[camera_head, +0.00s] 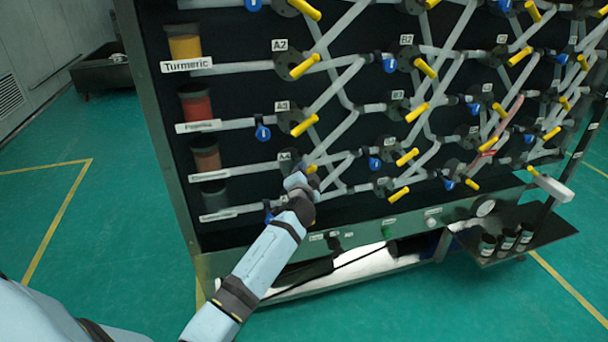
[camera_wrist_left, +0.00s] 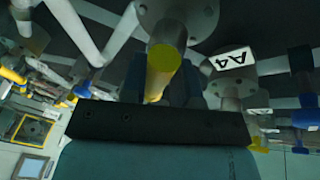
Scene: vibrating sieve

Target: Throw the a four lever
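The A4 lever is a yellow handle on a dark round valve, low in the leftmost valve column. In the head view my left gripper (camera_head: 303,180) is at this valve and covers most of it; a bit of yellow (camera_head: 311,169) shows beside it. In the left wrist view the yellow lever (camera_wrist_left: 163,62) lies between the two dark fingers of my left gripper (camera_wrist_left: 163,88). The fingers sit close along both its sides and look shut on it. The A4 label (camera_wrist_left: 233,62) is right of the lever there. My right gripper is not in view.
The A3 lever (camera_head: 304,125) is just above, and a blue-handled valve (camera_head: 262,132) is to its left. Pale pipes criss-cross the dark panel close around my gripper. A shelf with small jars (camera_head: 507,240) juts out at the right. The green floor (camera_head: 110,240) at left is clear.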

